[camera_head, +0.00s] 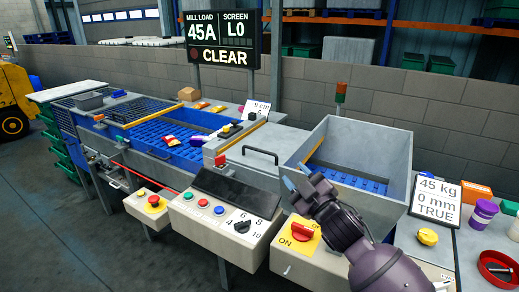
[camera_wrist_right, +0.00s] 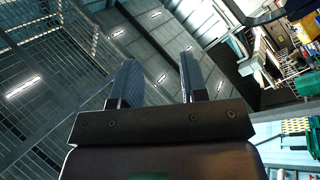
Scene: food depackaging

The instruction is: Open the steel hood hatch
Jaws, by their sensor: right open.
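The grey steel hood (camera_head: 240,138) stands mid-picture in the head view, with a dark bar handle (camera_head: 260,150) on it. The hatch looks shut, though its edges are hard to make out. My right gripper (camera_head: 296,177) is open and empty, to the right of and lower in the picture than the handle, and apart from it. In the right wrist view its two fingers (camera_wrist_right: 156,85) stand apart with nothing between them; the hood does not show clearly there. My left gripper is not in view.
A control box (camera_head: 215,215) with buttons and a dial stands below the hood. A red rotary switch (camera_head: 302,231) sits near my right arm. A steel hopper (camera_head: 375,145) with high walls stands at right. A blue sorting tray (camera_head: 150,132) lies at left.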

